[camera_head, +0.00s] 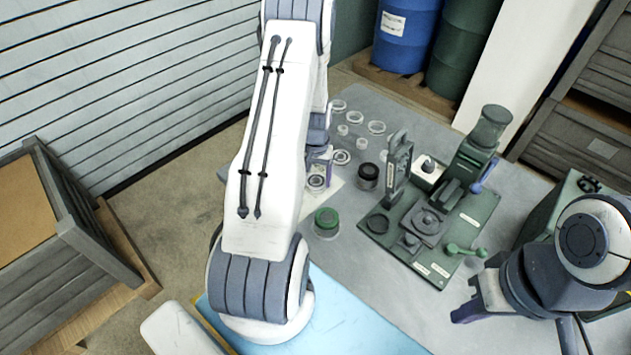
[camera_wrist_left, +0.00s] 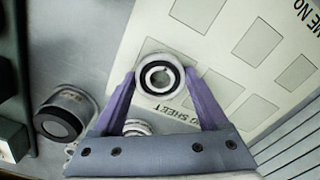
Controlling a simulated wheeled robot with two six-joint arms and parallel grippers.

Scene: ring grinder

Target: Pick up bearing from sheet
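The bearing (camera_wrist_left: 160,77), a light ring with a dark inner band, is between the purple fingertips of my left gripper (camera_wrist_left: 160,73) in the left wrist view. The fingers stand on either side of it, very close to its rim; I cannot tell whether they touch it. The bearing is over the cream sheet (camera_wrist_left: 205,55) with printed squares and lettering. In the head view the bearing (camera_head: 316,182) shows below my left gripper (camera_head: 318,165), and my left arm hides part of the sheet (camera_head: 327,196). My right gripper (camera_head: 468,311) hangs at the lower right, away from the sheet.
Several clear rings (camera_head: 354,118) lie behind the sheet. A dark cylinder (camera_head: 368,176) and a green-topped jar (camera_head: 326,222) stand near it. A green press fixture (camera_head: 440,220) occupies the table's middle right. A blue mat (camera_head: 350,325) lies at the front.

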